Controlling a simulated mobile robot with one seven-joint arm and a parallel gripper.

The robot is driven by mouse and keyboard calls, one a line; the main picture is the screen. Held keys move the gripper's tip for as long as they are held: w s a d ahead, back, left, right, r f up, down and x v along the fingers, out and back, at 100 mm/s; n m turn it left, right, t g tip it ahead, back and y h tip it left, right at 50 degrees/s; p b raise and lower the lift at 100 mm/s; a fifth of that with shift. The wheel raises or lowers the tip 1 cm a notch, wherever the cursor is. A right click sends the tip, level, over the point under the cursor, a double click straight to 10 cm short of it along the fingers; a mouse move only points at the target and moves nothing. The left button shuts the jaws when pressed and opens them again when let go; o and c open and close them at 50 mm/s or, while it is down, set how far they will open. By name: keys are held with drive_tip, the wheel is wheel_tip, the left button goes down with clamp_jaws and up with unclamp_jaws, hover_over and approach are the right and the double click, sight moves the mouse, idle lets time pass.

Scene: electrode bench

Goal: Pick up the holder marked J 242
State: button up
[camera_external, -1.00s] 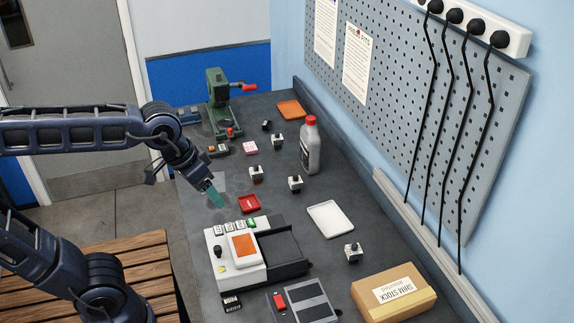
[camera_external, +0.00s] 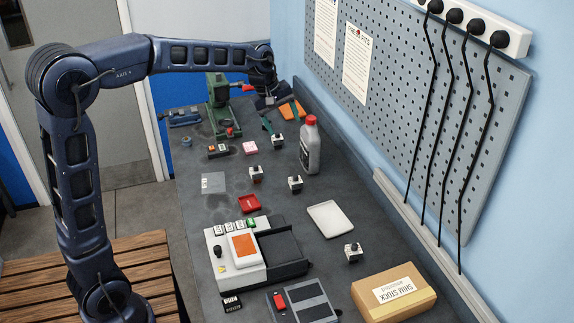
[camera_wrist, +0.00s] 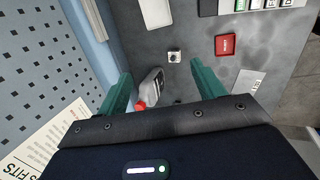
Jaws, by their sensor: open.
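Several small holders with white bodies and dark tops stand on the dark bench: at the centre (camera_external: 295,184), left of it (camera_external: 256,174), farther back (camera_external: 277,141) and near the front right (camera_external: 353,253). No marking on them is readable, so I cannot tell which is J 242. My gripper (camera_external: 282,116) hangs over the far end of the bench, its teal fingers spread and nothing held. In the wrist view my gripper (camera_wrist: 162,86) is open, and one holder (camera_wrist: 174,56) shows upright beyond the fingertips, beside the bottle.
A grey bottle with a red cap (camera_external: 310,147) stands near the wall, close to the holders. An orange tray (camera_external: 301,110) lies by my gripper. A green press (camera_external: 219,105), red tray (camera_external: 249,203), white tray (camera_external: 330,218), white-and-orange device (camera_external: 230,262) and cardboard box (camera_external: 394,294) occupy the bench.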

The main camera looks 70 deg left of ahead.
drive_tip(key=w+a+f+n, duration=0.4)
drive_tip(key=a, duration=0.6)
drive_tip(key=n, duration=1.1)
approach(277, 133)
drive_tip(key=f, duration=0.2)
drive_tip(key=x, duration=0.5)
drive_tip(key=shift+w+a+f, duration=0.1)
drive_tip(key=shift+a, duration=0.25)
drive_tip(key=shift+w+d+x, duration=0.15)
drive_tip(key=shift+x, duration=1.15)
drive_tip(key=shift+w+d+x, duration=0.1)
drive_tip(key=shift+d+x, duration=0.05)
drive_tip(key=shift+x, duration=1.15)
drive_tip(key=shift+c, duration=0.2)
drive_tip(key=c, duration=1.3)
